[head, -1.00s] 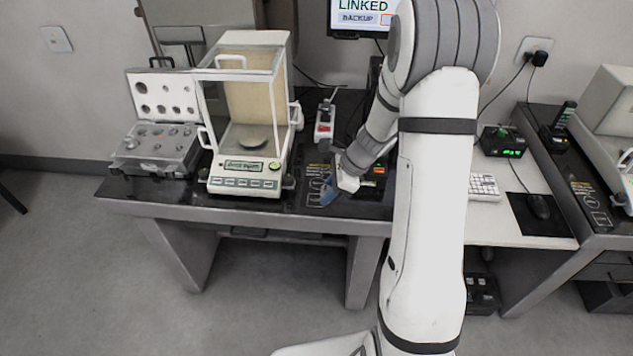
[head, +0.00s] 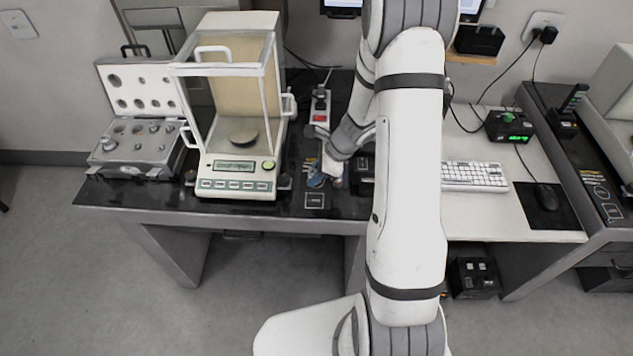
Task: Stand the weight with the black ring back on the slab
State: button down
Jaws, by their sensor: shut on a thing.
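My gripper (head: 328,174) is low over the dark slab top (head: 352,208) of the weighing table, right of the balance. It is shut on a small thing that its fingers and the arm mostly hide. I cannot make out a black ring on it, so I cannot tell which weight it is. Bluish parts show at the fingertips. I cannot tell whether the held thing touches the slab.
A glass-sided balance (head: 238,175) stands left of my gripper. An open weight case (head: 137,145) with several weights is at the far left. A power strip (head: 320,112) lies behind the gripper. A keyboard (head: 474,176) and mouse (head: 546,197) are on the right.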

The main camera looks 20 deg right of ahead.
notch_tip(320, 180, down, 4)
jog(key=shift+f, duration=0.1)
jog(key=shift+s, duration=0.1)
jog(key=c, duration=1.2)
grip_release()
jog(key=shift+d+r, duration=0.1)
jog(key=shift+r, duration=0.1)
jog(key=v, duration=1.2)
jog(key=s+a+r+n+h, duration=0.2)
jog(key=s+r+n, duration=0.4)
jog(key=n, duration=0.1)
jog(key=s+a+r+n+t+h, duration=0.1)
jog(key=s+a+r+n+h, duration=0.1)
jog(key=s+r+n, duration=0.4)
jog(key=s+a+r+n+h, duration=0.1)
jog(key=s+a+r+n, duration=0.1)
jog(key=s+r+n, duration=0.5)
jog(key=shift+s+r+n+t+h, duration=0.1)
jog(key=shift+s+n+t+h, duration=0.3)
jog(key=shift+n, duration=0.3)
